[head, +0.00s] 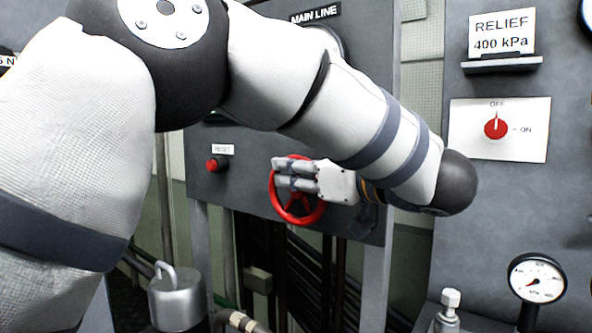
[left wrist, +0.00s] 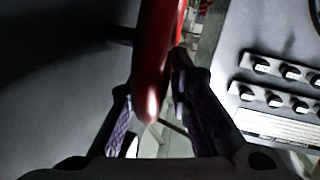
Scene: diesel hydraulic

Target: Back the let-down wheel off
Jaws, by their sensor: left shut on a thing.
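The red let-down wheel (head: 277,208) is mounted on the grey panel below the main line label in the head view. My left gripper (head: 282,174) reaches it from the right, with its fingers across the upper part of the rim. In the left wrist view the red rim (left wrist: 153,75) lies between the two fingers (left wrist: 150,105), and the gripper is shut on it. The fingers and gripper body hide part of the wheel's top and hub. My right gripper is not in view.
A red reset button (head: 217,164) is left of the wheel. A gauge behind my arm is mostly hidden. On the right panel are a red OFF/ON knob (head: 496,128), pointing at OFF, and a relief 400 kPa card (head: 502,34). A pressure gauge (head: 537,278) stands lower right.

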